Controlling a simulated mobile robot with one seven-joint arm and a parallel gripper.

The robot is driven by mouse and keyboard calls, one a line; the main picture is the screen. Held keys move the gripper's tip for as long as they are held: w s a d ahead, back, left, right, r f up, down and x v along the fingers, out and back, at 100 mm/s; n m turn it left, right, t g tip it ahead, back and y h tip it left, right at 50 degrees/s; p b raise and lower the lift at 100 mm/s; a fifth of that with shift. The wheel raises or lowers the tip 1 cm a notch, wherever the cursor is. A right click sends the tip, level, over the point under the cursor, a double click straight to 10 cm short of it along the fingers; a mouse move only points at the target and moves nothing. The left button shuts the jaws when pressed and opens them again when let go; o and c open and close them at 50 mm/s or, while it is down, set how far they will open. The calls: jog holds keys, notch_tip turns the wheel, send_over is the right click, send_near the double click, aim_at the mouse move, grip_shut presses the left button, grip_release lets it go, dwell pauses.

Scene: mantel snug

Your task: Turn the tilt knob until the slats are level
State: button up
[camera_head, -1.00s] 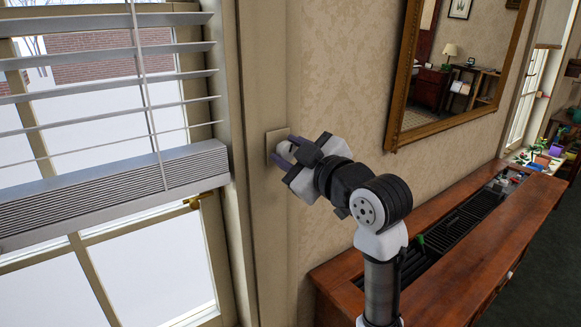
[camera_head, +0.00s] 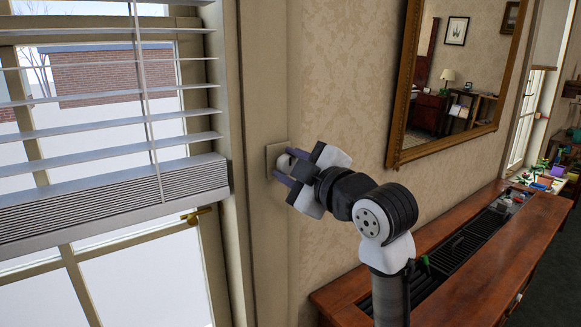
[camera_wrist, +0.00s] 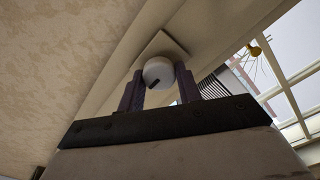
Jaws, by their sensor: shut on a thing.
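The tilt knob (camera_wrist: 158,73) is a round white knob with a dark mark, on a square beige plate (camera_head: 275,155) fixed to the window frame. In the wrist view the mark slants. My gripper (camera_head: 289,168) is shut on the knob, with one purple finger on each side; it also shows in the wrist view (camera_wrist: 161,88). The blind's slats (camera_head: 110,131) are pale grey and hang in the window at the left. They show as thin, nearly edge-on bands with wide gaps between them. Stacked slats and a bottom rail (camera_head: 115,203) hang below them.
A brass window handle (camera_head: 196,215) is below the blind. A gilt-framed mirror (camera_head: 398,122) hangs on the wall at the right. A wooden cabinet (camera_head: 455,297) with a dark slotted top stands below it, beside my arm.

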jog(key=o, duration=0.9)
jog(key=shift+o, duration=0.2)
jog(key=b+v, duration=0.2)
jog(key=v, duration=1.2)
jog(key=shift+a+r, duration=0.1)
